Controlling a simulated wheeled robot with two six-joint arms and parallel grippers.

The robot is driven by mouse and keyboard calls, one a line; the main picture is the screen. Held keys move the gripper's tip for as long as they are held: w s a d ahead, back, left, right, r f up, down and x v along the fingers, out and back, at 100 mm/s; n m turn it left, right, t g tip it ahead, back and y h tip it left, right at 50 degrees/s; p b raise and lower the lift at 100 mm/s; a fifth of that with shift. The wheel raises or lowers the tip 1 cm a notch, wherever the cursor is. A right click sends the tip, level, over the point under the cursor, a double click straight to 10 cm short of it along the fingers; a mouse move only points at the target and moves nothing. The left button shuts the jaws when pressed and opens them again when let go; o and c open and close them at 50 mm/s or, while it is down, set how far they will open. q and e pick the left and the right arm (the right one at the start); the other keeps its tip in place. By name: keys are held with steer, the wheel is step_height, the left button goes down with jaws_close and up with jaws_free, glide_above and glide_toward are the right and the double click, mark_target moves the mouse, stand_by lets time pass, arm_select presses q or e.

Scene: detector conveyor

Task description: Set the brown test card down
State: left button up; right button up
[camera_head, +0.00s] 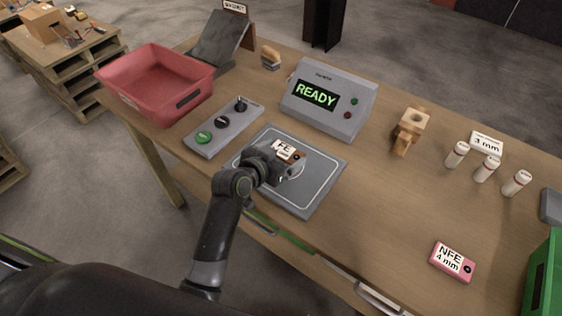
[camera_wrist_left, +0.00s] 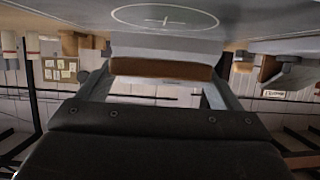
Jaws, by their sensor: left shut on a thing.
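The brown test card (camera_head: 298,156), with a white label reading "FE", is held in my left gripper (camera_head: 285,163) over the grey pad with a white outline (camera_head: 317,190). In the left wrist view the card is a brown bar (camera_wrist_left: 160,69) between the two fingers of the left gripper (camera_wrist_left: 160,78), which is shut on it. The pad, with its circle and cross (camera_wrist_left: 165,17), shows beyond the card. I cannot tell the exact gap between card and pad. My right gripper is not in view.
A grey console reading READY (camera_head: 328,100) stands behind the pad, a button box (camera_head: 222,128) to its left. A red bin (camera_head: 155,83) is at far left. A pink NFE card (camera_head: 452,262), white vials (camera_head: 487,169) and a green bin (camera_head: 543,275) are at right.

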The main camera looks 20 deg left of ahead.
arm_select(q)
steer(key=shift+f, duration=1.9)
steer(key=o, duration=0.8)
steer(key=shift+a, duration=0.1)
steer(key=shift+o, duration=0.2)
steer(key=shift+r, duration=0.2)
steer(key=b+v, duration=0.1)
steer(key=v, duration=1.1)
